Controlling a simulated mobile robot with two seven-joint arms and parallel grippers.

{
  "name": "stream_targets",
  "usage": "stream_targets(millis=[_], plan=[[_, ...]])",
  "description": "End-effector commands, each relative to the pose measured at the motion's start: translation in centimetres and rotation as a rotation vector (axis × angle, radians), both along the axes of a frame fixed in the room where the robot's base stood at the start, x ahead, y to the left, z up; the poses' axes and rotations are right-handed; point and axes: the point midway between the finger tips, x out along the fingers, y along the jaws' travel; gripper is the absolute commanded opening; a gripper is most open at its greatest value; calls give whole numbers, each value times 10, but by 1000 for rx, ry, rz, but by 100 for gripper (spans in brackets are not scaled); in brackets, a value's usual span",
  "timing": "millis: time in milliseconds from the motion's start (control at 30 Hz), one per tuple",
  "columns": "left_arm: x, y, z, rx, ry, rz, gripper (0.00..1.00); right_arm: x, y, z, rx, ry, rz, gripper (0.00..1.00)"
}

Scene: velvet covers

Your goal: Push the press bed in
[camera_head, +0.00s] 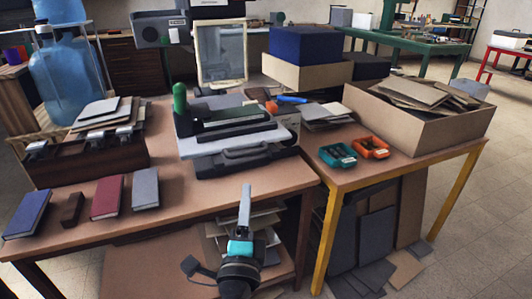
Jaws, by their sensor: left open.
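The press (222,118) sits on the near wooden table, a dark body with a green-knobbed lever (180,98) at its left. Its bed, seen as a pale grey plate (205,146), sticks out toward me over a dark base with a front handle. My left gripper (245,190) is at the bottom centre, in front of the table edge, its grey fingers pointing up toward the press. It is open with nothing seen in it, and in the picture it is below the bed's front, apart from it. My right gripper is not in view.
A blue book (27,214), a maroon book (106,197) and a grey book (145,189) lie on the table's left. A dark rack (90,165) stands behind them. At right are orange and teal trays (338,155) and a large cardboard box (425,130).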

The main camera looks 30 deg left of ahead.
Motion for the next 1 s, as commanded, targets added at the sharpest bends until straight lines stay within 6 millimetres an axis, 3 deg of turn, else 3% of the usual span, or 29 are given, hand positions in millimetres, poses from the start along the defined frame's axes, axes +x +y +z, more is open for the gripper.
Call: stream_targets(millis=[167,500,800,1000], plan=[[17,8,6,2,-4,2,47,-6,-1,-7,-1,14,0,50],[69,34,16,1,-3,-1,47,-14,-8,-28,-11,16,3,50],[112,56,23,1,-2,-1,47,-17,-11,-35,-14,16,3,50],[128,64,25,2,0,-2,47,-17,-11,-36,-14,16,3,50]])
